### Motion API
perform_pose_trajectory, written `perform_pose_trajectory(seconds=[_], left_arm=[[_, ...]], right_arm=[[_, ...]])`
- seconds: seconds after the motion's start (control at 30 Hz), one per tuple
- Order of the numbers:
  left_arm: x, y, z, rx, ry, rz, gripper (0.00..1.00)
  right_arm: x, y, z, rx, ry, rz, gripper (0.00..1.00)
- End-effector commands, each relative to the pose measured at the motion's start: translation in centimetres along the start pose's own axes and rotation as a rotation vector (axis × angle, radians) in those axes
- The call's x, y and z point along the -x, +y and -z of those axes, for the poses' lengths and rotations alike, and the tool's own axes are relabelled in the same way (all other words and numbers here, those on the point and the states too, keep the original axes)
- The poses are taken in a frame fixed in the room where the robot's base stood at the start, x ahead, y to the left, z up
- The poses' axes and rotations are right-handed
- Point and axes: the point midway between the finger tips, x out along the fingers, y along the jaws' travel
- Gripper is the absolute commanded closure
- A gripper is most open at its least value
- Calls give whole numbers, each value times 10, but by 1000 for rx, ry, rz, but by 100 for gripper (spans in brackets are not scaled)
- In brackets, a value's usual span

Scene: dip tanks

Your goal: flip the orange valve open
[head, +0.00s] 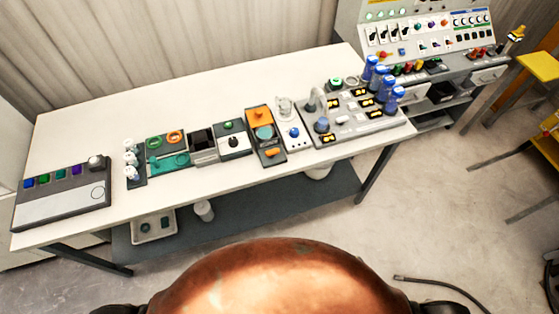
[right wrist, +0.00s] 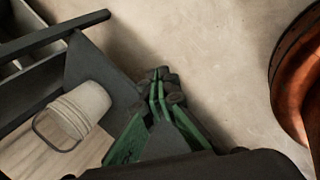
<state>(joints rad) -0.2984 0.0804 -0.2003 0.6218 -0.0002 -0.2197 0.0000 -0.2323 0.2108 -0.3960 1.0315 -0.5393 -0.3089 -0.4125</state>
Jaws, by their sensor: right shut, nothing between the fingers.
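Orange parts show in the head view on the devices along the white table. One is an orange ring (head: 174,136) beside a green ring on a teal-and-dark panel. A dark panel further right bears an orange block (head: 260,115) and a small orange handle-like piece (head: 271,152), with a teal round part between them. These are too small to tell which is the valve or how it is set. My right gripper (right wrist: 161,82) is shut and empty in the right wrist view, over the floor beside a dark shelf, away from the devices. My left gripper is in neither view.
The white table (head: 90,130) has free room along its back. A grey button box (head: 60,195) stands at its left end and blue-capped bottles (head: 383,85) at its right. A pale bucket (right wrist: 75,110) stands near my right gripper. Floor in front is clear except a cable.

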Motion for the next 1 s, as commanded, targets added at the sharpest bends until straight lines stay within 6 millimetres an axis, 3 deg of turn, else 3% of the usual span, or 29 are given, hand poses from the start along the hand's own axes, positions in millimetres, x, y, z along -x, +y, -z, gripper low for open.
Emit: perform_pose_trajectory(seconds=[0.03, 0.1, 0.17, 0.2, 0.3, 0.4, 0.5, 0.6, 0.73, 1.0], left_arm=[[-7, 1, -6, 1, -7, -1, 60], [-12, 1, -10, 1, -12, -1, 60], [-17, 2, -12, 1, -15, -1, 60], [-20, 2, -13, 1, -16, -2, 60], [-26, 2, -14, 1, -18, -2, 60], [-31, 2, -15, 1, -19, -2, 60], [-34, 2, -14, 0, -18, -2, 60], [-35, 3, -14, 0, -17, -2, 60], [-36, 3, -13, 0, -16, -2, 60], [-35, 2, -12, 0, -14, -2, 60]], right_arm=[[7, 52, 33, 219, 29, -102, 100], [30, 115, 83, 526, 42, -252, 100], [61, 162, 129, 776, 33, -394, 100], [86, 188, 159, 934, 13, -493, 100], [156, 234, 226, 1268, -69, -737, 100], [225, 256, 276, 1504, -180, -950, 100], [280, 265, 308, 1648, -287, -1109, 100], [314, 266, 324, 1722, -362, -1202, 100], [330, 267, 331, 1755, -403, -1246, 100], [330, 268, 332, 1754, -403, -1246, 100]])
